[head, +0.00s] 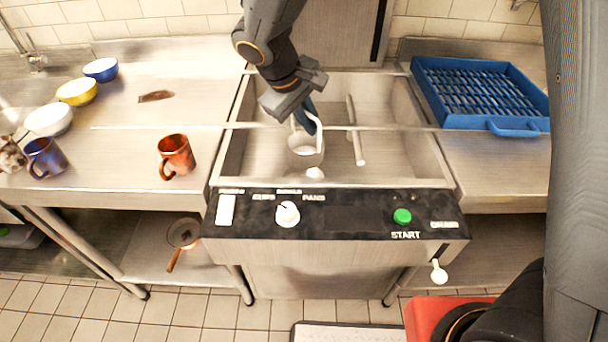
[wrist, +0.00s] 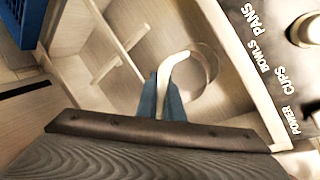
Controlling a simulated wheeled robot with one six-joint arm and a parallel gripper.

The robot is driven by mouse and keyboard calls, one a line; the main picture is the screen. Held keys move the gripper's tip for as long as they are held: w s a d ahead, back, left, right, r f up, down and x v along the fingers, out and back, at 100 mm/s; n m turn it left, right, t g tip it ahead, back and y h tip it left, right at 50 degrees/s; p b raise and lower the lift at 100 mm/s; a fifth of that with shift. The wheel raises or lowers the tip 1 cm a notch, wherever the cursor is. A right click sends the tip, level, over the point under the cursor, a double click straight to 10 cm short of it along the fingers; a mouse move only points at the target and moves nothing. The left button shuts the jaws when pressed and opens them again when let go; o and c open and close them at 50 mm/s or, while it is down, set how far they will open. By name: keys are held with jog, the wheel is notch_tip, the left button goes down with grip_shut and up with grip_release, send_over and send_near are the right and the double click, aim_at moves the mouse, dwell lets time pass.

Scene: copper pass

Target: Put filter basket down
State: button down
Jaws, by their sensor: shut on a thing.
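The filter basket (head: 305,152) is a pale round cup with a curved handle. It is in the open basin of the dishwasher (head: 240,160), left of the middle and near the front wall. My gripper (head: 305,122) reaches down into the basin and is shut on the basket's handle. In the wrist view, the blue fingertips (wrist: 170,100) close around the white curved handle (wrist: 172,66), and the round basket (wrist: 205,75) shows beside it. I cannot tell whether the basket's underside touches the basin floor.
A pale spray arm (head: 355,135) stands right of the basket in the basin. The front panel (head: 335,214) has a knob and green button. A blue rack (head: 480,92) is on the right counter. Mugs and bowls stand on the left counter, including an orange mug (head: 176,156).

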aim_at(311, 149)
jog(key=shift+w+a+f, duration=0.25)
jog(key=shift+w+f, duration=0.05)
jog(key=shift+f, duration=0.4)
notch_tip(311, 149, down, 5)
jog(key=shift+a+r+p, duration=0.1)
jog(key=shift+a+p, duration=0.05)
jog(key=shift+p, duration=0.2)
jog(key=shift+f+p, duration=0.3)
jog(key=shift+f, duration=2.05)
jog(key=shift+f, duration=0.15)
jog(key=c, duration=1.9)
grip_release()
